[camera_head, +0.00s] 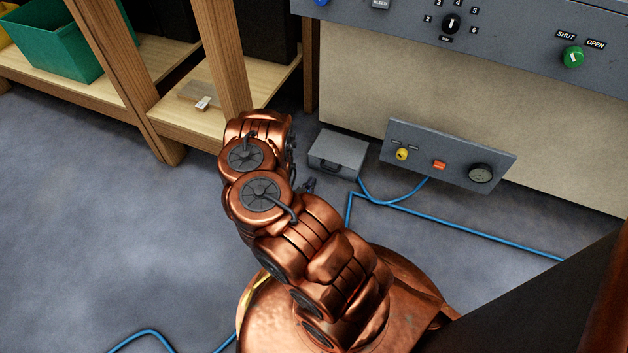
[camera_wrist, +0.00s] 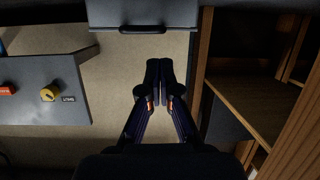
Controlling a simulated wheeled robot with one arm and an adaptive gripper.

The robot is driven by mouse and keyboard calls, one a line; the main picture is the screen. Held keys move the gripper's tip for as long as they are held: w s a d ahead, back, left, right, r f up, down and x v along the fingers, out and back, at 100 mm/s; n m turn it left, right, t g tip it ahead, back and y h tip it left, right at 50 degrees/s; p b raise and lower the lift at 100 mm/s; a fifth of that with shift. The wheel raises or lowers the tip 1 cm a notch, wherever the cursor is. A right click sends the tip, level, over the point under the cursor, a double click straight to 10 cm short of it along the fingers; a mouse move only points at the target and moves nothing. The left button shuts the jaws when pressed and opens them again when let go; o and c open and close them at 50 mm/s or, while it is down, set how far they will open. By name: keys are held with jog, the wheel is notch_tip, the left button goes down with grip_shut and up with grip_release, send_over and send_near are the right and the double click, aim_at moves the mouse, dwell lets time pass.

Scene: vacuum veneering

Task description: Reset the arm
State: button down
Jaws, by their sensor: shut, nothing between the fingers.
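My copper-coloured arm stands folded over its round base in the head view. Only a small dark part of my gripper (camera_head: 309,185) shows there, beside the arm's bend and near the grey box. In the wrist view my gripper (camera_wrist: 160,85) points away from the camera with its two dark fingers together. Nothing is between them. The fingertips are just short of the grey box (camera_wrist: 143,12) with a dark handle, which lies at the top of that view. The box also shows in the head view (camera_head: 337,152).
A grey panel (camera_head: 447,158) with a yellow knob, an orange switch and a gauge stands right of the box. A blue hose (camera_head: 480,233) runs along the floor. A wooden shelf (camera_head: 185,116) holds a green bin (camera_head: 62,40). A control console (camera_head: 510,45) is above.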

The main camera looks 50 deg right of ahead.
jog(key=shift+s+a+r, duration=0.25)
jog(key=shift+a+r, duration=0.1)
jog(key=shift+a, duration=0.2)
jog(key=shift+s+a+r, duration=0.25)
jog(key=shift+a+r, duration=0.1)
jog(key=shift+a, duration=0.15)
